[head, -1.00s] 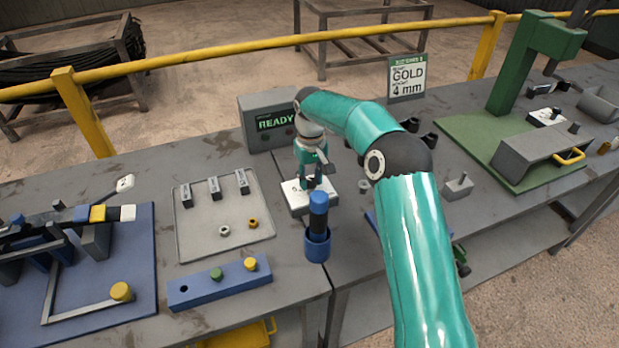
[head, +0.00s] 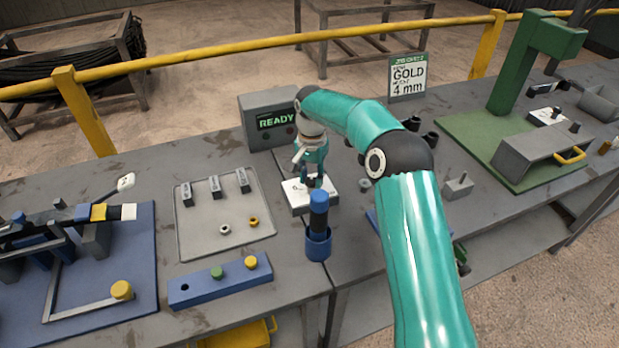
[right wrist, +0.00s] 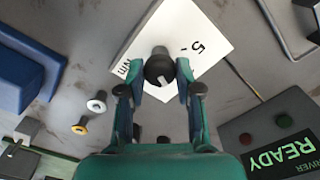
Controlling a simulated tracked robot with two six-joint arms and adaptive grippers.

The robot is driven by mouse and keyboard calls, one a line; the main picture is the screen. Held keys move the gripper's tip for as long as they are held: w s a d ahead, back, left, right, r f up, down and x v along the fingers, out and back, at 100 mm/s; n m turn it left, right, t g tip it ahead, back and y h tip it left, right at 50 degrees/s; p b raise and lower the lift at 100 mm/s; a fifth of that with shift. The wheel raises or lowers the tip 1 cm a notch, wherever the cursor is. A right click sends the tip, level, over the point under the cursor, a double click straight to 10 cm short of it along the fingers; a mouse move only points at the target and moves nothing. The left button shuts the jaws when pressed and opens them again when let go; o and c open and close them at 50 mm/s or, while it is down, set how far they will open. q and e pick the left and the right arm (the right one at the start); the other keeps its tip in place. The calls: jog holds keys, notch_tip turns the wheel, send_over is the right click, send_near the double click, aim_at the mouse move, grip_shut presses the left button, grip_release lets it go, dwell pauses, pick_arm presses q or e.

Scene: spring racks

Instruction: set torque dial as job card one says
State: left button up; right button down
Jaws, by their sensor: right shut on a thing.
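The torque dial is a dark round knob (right wrist: 159,67) on a white plate marked "5" and "Nm" (right wrist: 205,38) in the right wrist view. The white plate also shows in the head view (head: 296,203). My right gripper (right wrist: 160,75) is shut on the knob, one finger on each side. In the head view my right gripper (head: 313,182) points down over the plate and hides most of the knob. A job card (head: 408,77) stands at the back and reads "GOLD" and "4 mm"; its top line is too small to read surely. My left gripper is not in view.
A grey box with a lit "READY" display (head: 276,122) stands behind the dial. A blue-handled tool in a blue holder (head: 318,243) stands close in front. A grey tray (head: 205,245) and a blue block (head: 190,291) lie left.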

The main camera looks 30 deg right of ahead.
aim_at(310, 179)
jog(key=m, duration=0.5)
jog(key=shift+w+a+r, duration=0.1)
jog(key=shift+m, duration=0.3)
jog(key=c, duration=0.8)
grip_release()
jog(key=shift+o, duration=0.2)
notch_tip(310, 179, up, 12)
